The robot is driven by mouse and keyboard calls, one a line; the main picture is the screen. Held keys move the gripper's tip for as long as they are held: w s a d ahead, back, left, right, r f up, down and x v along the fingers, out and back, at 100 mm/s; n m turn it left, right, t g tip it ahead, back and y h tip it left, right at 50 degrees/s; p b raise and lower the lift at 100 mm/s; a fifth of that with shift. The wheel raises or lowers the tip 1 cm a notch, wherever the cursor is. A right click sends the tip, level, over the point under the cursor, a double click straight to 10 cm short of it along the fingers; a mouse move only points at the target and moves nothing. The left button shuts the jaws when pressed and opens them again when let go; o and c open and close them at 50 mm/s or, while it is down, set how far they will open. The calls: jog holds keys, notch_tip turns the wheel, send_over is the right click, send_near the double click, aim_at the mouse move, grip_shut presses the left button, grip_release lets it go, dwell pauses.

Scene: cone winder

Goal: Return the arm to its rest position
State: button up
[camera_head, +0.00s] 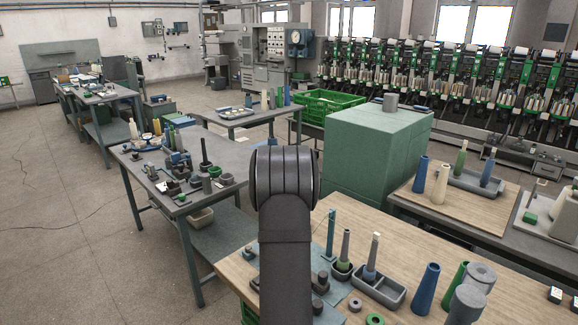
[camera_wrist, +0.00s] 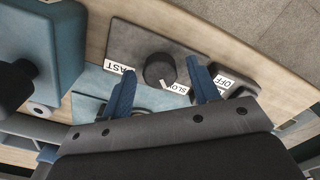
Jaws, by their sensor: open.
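In the wrist view my gripper (camera_wrist: 160,70) shows as two blue fingers spread wide, with nothing held between them. A round black knob (camera_wrist: 158,68) on a dark grey panel (camera_wrist: 135,42) appears between the fingertips, with a gap on each side. I cannot tell how far above the panel the fingertips are. The knob's white mark points toward the SLOW label (camera_wrist: 176,88). In the head view my dark arm rises over the wooden table and my gripper is hidden.
A green cabinet (camera_head: 365,150) stands behind. A blue block (camera_wrist: 45,45) with a dark knob is beside the panel. Aisle floor at left is clear.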

jog(key=shift+m, duration=1.7)
